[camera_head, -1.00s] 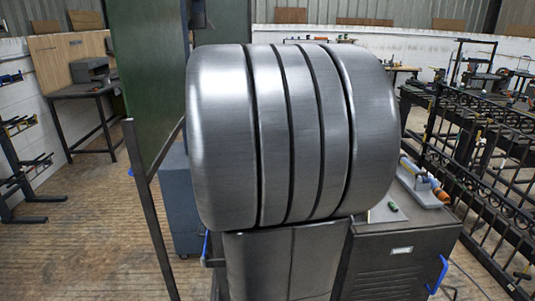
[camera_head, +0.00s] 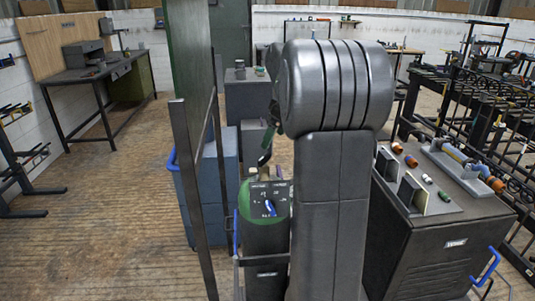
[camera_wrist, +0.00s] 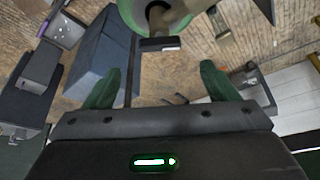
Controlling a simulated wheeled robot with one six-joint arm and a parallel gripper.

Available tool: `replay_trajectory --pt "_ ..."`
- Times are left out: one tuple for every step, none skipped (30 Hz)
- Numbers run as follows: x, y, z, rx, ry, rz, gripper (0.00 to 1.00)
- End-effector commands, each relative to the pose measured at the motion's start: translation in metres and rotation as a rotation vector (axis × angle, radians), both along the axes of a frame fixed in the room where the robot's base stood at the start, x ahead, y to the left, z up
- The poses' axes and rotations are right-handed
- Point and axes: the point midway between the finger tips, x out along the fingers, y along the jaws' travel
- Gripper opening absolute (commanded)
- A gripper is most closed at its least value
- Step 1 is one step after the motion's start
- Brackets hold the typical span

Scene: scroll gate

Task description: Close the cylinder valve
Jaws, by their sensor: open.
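A gas cylinder with a green shoulder (camera_head: 244,193) stands upright behind my arm in the head view. My arm hides part of it. In the wrist view its round green shoulder (camera_wrist: 128,9) is at the top edge, cut off by the frame. A tan-brown valve piece (camera_wrist: 176,16) shows over its middle. My gripper (camera_wrist: 160,88) is open, with its two green fingers wide apart and nothing between them. The valve lies ahead of the fingers, apart from them. In the head view my gripper is mostly hidden by my arm.
A dark cabinet (camera_head: 440,240) with small parts on top is at the right. A green board on a steel frame (camera_head: 190,180) stands close at the left. Wooden floor (camera_head: 85,235) is clear further left.

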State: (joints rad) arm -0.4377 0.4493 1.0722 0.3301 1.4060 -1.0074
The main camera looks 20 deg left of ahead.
Motion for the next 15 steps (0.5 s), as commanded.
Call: replay_trajectory --pt "0.000 0.005 -0.011 -0.001 0.004 0.002 0.80" --pt "0.000 0.007 -0.018 -0.002 0.003 0.001 0.80" --pt "0.001 0.011 -0.025 -0.002 0.003 0.002 0.80" --pt "0.001 0.013 -0.031 -0.002 0.003 0.001 0.80" --pt "0.002 0.015 -0.036 -0.002 0.003 0.001 0.80" --pt "0.002 0.017 -0.043 -0.002 0.002 0.001 0.80" --pt "0.002 0.019 -0.047 -0.002 0.002 0.001 0.80" --pt "0.003 0.021 -0.052 -0.002 0.001 0.000 0.80" --pt "0.003 0.023 -0.057 -0.002 0.002 0.001 0.80" --pt "0.003 0.025 -0.060 -0.001 0.001 0.000 0.80" --pt "0.004 0.026 -0.063 -0.001 0.000 0.000 0.80" --pt "0.004 0.028 -0.066 -0.001 0.000 0.000 0.80" --pt "0.004 0.028 -0.068 -0.001 0.000 0.000 0.80" --pt "0.004 0.029 -0.070 0.000 0.000 0.000 0.80" --pt "0.004 0.030 -0.072 0.000 -0.001 0.000 0.80"
